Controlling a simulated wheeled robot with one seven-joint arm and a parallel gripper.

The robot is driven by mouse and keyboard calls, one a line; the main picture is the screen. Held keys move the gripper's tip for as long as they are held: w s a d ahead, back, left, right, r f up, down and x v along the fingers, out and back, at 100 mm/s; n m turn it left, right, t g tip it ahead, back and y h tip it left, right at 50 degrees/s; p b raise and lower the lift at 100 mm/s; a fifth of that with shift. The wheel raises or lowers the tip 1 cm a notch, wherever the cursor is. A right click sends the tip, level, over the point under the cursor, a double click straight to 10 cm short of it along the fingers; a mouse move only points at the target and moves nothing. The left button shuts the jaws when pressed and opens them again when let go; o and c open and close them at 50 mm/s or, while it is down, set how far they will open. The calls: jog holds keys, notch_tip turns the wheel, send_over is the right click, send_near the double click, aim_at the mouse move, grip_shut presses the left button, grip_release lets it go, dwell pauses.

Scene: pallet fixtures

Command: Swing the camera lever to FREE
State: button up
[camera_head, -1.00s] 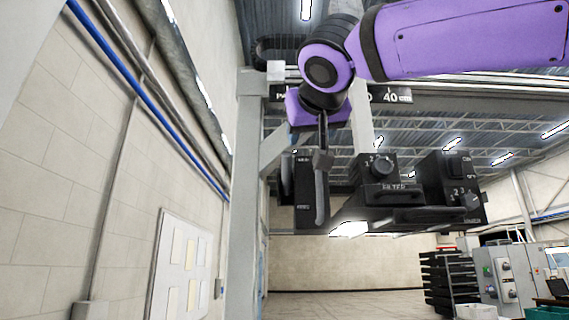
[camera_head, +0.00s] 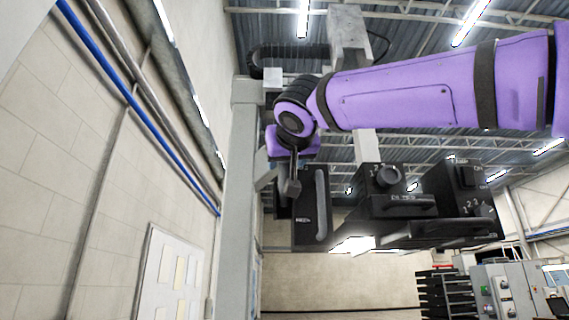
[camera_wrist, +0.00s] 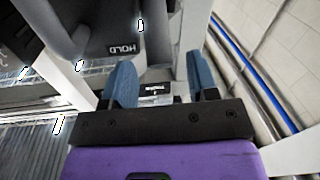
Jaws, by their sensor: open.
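A black camera housing (camera_head: 311,238) hangs at the middle of the head view, with a long upright grey handle (camera_head: 321,203) on its face. I cannot tell for certain whether this handle is the camera lever. A HOLD label (camera_wrist: 124,48) shows on a dark surface in the wrist view. No FREE label is readable. My gripper (camera_head: 291,187) is at the upper left of the housing, left of the handle. In the wrist view my gripper (camera_wrist: 160,62) has its blue fingers apart. A small dark plate (camera_wrist: 156,88) with unreadable lettering shows between them; contact cannot be told.
A filter box (camera_head: 388,205) with a knob and another black box (camera_head: 462,195) with a numbered dial hang to the right. A grey post (camera_head: 240,200) stands close on the left. A wall board (camera_head: 172,275) and grey cabinets (camera_head: 500,290) are farther off.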

jog(key=shift+w+a, duration=0.15)
jog(key=shift+w, duration=1.2)
grip_shut()
